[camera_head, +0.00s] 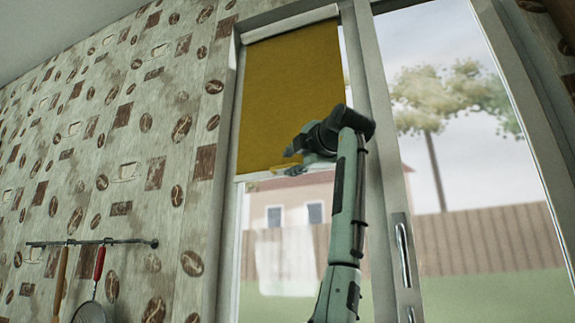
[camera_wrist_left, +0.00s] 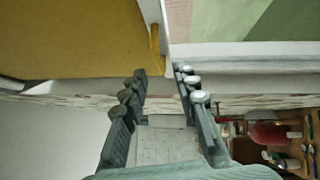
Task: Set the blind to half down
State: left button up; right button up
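The yellow blind (camera_head: 288,90) hangs in the left window pane, its lower edge roughly halfway down the opening. A pale bottom bar (camera_head: 258,177) runs along that edge. My left gripper (camera_head: 290,163) is at the blind's lower edge, covering part of it. In the left wrist view the gripper (camera_wrist_left: 162,72) is open, with a clear gap between its fingers. A small yellow pull tab (camera_wrist_left: 156,45) stands at the gap between the fingertips, and neither finger is clearly touching it. The blind cloth (camera_wrist_left: 65,38) fills the upper left there. My right gripper is not in view.
A window frame post (camera_head: 367,60) stands just right of the blind, and a door handle (camera_head: 404,255) is on the frame lower down. A wall rail (camera_head: 95,242) with hanging utensils is at the lower left. Below the blind the glass is uncovered.

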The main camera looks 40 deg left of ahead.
pick_arm(q)
jog(key=v, duration=0.8)
jog(key=shift+s+d, duration=0.2)
jog(key=shift+d, duration=0.15)
jog(key=shift+f, duration=0.1)
